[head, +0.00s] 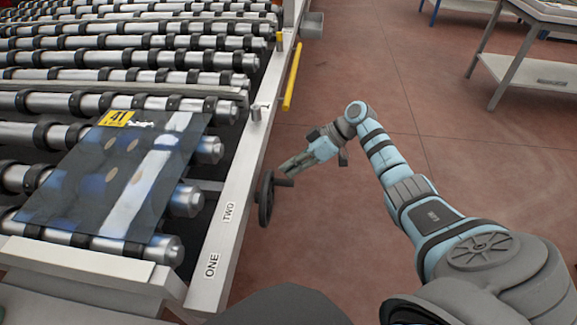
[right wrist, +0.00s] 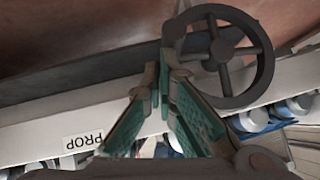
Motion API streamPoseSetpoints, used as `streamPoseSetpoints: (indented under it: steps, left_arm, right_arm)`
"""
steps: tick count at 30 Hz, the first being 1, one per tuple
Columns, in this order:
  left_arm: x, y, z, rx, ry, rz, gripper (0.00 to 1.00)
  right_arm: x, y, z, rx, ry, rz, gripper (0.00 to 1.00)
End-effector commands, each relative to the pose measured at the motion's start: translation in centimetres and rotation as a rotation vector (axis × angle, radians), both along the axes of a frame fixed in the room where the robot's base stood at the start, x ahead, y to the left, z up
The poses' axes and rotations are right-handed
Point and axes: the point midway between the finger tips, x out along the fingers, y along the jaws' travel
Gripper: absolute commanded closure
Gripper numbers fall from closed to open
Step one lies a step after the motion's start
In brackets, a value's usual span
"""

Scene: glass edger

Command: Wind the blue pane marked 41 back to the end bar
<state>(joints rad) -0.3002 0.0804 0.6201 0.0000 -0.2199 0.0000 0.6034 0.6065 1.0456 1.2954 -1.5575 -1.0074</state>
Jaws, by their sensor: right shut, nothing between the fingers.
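The blue pane (head: 70,185) with a yellow label marked 41 (head: 117,118) lies flat on the rollers at the near left. A pale bar (head: 80,258) crosses the near end of the rollers, close to the pane's near edge. A dark handwheel (head: 266,198) with a side handle (head: 284,183) sits on the outer side of the frame. My right gripper (head: 283,170) is shut and empty, just above the handle. In the right wrist view its fingertips (right wrist: 160,72) are close beside the spoked handwheel (right wrist: 222,58); contact cannot be told. My left gripper is not in view.
The frame's pale side rail (head: 240,185) carries labels ONE and TWO. A yellow bar (head: 292,77) stands along the rail farther back. Another bar (head: 130,88) crosses the rollers beyond the pane. Red floor is clear to the right, with a table (head: 530,70) at the far right.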

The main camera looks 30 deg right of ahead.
Motion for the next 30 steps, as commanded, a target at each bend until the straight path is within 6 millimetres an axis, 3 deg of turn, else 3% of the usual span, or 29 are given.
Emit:
streamPoseSetpoints:
  steps: [5,13,18,30]
  left_arm:
    - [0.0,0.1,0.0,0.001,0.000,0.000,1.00]
    - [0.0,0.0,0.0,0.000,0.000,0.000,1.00]
    - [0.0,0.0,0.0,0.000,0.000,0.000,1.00]
    - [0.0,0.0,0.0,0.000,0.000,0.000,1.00]
  right_arm:
    - [-0.4,-0.9,0.9,-0.003,0.000,0.000,1.00]
    - [-2.7,-5.6,5.8,-0.004,0.000,-0.002,1.00]
    - [-3.6,-7.5,7.9,-0.001,0.000,0.000,1.00]
    - [-3.8,-7.8,8.2,0.001,0.000,0.001,1.00]
